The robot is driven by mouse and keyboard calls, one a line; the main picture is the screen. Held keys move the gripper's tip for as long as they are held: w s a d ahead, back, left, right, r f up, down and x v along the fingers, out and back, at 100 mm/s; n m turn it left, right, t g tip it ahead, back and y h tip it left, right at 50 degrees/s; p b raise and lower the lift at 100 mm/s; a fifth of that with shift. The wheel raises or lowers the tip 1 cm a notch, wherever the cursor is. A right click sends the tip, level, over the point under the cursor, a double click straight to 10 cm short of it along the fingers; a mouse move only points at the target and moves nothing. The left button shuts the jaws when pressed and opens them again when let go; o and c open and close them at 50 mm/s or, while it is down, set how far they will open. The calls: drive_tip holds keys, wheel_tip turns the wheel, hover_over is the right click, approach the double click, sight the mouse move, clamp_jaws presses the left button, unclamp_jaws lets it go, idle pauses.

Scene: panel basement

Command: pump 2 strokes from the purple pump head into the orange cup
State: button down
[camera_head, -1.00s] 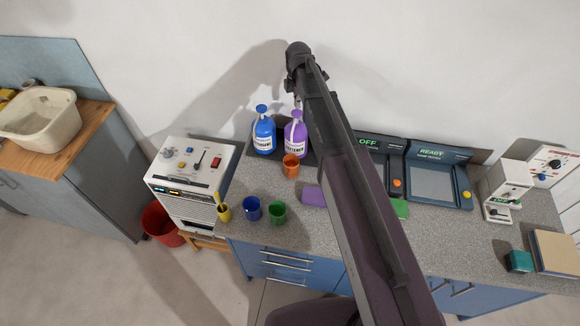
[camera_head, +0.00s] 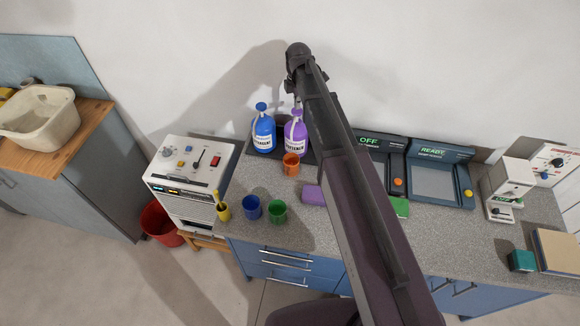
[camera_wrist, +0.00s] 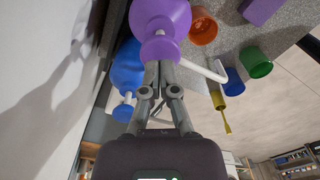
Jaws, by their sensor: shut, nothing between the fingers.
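The purple bottle (camera_head: 296,138) stands upright on a dark tray at the back of the counter, beside the blue bottle (camera_head: 263,135). The orange cup (camera_head: 291,165) stands upright just in front of the purple bottle. In the wrist view the purple pump head (camera_wrist: 160,48) is at the fingertips, and a white spout sticks out to the right. The orange cup (camera_wrist: 203,27) shows beyond it. My gripper (camera_wrist: 158,68) is shut and empty, at the top of the pump head; I cannot tell whether it touches.
A blue cup (camera_head: 251,208), a green cup (camera_head: 276,212) and a yellow cup (camera_head: 224,212) stand at the counter's front left. A purple block (camera_head: 313,195) lies beside my arm. A white control machine (camera_head: 190,175) stands left; dark-blue devices (camera_head: 438,175) stand right.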

sight(297, 111)
drive_tip(key=shift+f+b, duration=1.75)
drive_tip(key=shift+f, duration=0.1)
drive_tip(key=shift+r, duration=0.2)
drive_tip(key=shift+r+p, duration=2.3)
drive_tip(key=shift+p, duration=0.2)
wheel_tip(297, 111, up, 6)
drive_tip(key=p, duration=0.6)
